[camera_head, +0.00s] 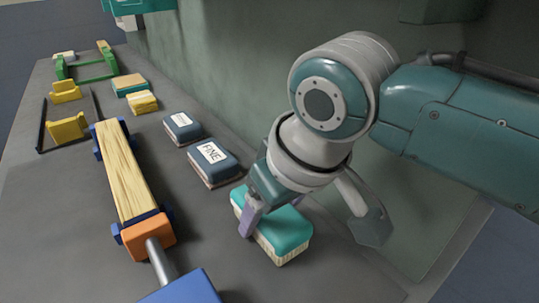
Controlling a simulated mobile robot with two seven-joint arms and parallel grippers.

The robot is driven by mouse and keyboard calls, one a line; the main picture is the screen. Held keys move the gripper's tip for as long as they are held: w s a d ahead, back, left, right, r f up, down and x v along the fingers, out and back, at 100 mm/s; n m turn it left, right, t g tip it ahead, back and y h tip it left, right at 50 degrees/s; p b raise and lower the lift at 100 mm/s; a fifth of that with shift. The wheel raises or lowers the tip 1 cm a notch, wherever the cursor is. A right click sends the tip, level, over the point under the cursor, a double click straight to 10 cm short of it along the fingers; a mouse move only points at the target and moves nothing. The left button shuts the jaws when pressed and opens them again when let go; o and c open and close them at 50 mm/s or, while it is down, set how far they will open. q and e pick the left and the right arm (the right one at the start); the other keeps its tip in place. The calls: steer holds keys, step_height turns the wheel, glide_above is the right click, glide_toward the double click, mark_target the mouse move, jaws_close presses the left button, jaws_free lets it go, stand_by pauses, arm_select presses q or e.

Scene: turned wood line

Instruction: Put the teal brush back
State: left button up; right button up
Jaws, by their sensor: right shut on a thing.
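The teal brush (287,237) has a teal back and pale bristles facing down. It is at the lower middle of the head view, at or just above the grey bench; I cannot tell whether it touches. My right gripper (270,215) comes down from above and is shut on the brush, with a purple-grey finger on its near left side. The gripper hides part of the brush's top. My left gripper is not in view.
Two dark blue blocks, one labelled FINE (213,160), lie left of the gripper. A wooden bar (122,172) sits between blue holders, with an orange block (147,236) at its near end. Yellow blocks (68,129) and a green frame (88,69) stand farther back. A green-grey wall rises behind.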

steer(key=o, duration=1.3)
